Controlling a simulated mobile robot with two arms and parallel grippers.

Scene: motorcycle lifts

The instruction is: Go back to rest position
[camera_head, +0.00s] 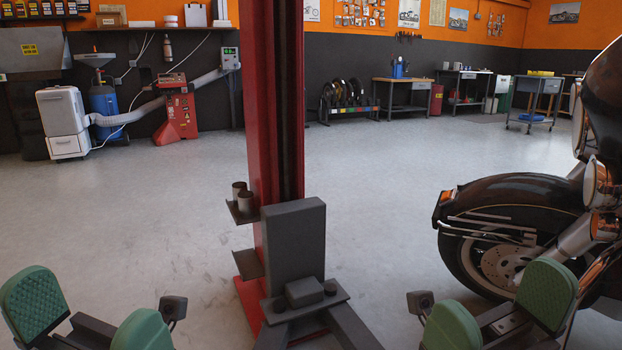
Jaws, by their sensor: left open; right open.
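My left gripper (88,310) is at the lower left of the head view. Its two green padded fingers are spread apart with nothing between them. My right gripper (499,312) is at the lower right, also with its green fingers apart and empty. Neither gripper touches anything that I can see. The lower parts of both arms are cut off by the bottom edge of the picture.
A red lift post (273,110) with a dark carriage (294,240) stands straight ahead between my grippers. A black motorcycle (520,215) is close on the right, behind my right gripper. Grey floor (130,215) is clear at left. Workbenches (402,82) line the far wall.

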